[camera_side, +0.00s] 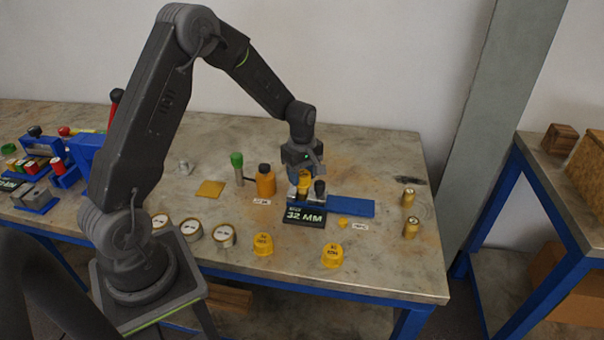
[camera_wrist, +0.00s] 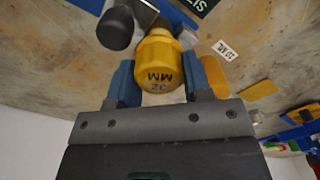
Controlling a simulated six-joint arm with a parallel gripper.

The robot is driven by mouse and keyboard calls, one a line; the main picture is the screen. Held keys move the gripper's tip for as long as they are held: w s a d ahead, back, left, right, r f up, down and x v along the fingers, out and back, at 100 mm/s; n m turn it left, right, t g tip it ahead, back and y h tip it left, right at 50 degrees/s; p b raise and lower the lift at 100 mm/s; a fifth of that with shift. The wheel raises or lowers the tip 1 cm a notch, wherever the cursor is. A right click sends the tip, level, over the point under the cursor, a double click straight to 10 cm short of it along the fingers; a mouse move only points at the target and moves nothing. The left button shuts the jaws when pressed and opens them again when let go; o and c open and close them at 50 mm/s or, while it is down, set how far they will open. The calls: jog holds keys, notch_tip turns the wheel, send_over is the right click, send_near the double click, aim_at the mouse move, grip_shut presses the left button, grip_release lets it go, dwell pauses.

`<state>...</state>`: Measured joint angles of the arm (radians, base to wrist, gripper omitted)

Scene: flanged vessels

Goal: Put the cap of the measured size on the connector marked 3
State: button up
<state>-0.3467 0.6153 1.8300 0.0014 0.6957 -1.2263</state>
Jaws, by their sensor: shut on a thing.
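My gripper (camera_side: 303,172) is shut on a yellow cap (camera_wrist: 158,62), which also shows in the side view (camera_side: 304,186). The blue fingers (camera_wrist: 160,82) press its two sides, and its face reads 32 MM. The cap is at the gauge, whose dark display (camera_side: 305,216) reads 32 MM. Whether the cap touches the gauge jaws is hidden. Two more yellow caps, one left (camera_side: 262,244) and one right (camera_side: 332,255), stand near the front edge. Three round white-topped pieces (camera_side: 191,229) stand front left; their dark marks are too small to read, so I cannot tell which is 3.
A blue bar (camera_side: 350,207) extends right of the display. An orange bottle (camera_side: 265,181) and a green-topped tube (camera_side: 237,167) stand left of my gripper. Two brass pieces (camera_side: 408,197) stand at the right. Blue racks (camera_side: 40,147) fill the far left.

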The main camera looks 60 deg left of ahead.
jog(key=shift+f, duration=0.9)
dwell(0.6)
jog(key=o, duration=1)
jog(key=shift+c, duration=0.2)
notch_tip(320, 180, up, 14)
jog(key=s+d+r+m+t, duration=0.3)
jog(key=s+d+r+m, duration=0.5)
jog(key=s+d+r, duration=0.1)
jog(key=s+d+m+t, duration=0.1)
jog(key=s+d+m, duration=0.2)
jog(key=s+m, duration=0.2)
jog(key=s+d+r+m+t, duration=0.1)
jog(key=s+d+m, duration=0.2)
jog(key=s+m, duration=0.2)
jog(key=s, duration=0.3)
jog(key=shift+r+t, duration=0.2)
jog(key=shift+t, duration=0.1)
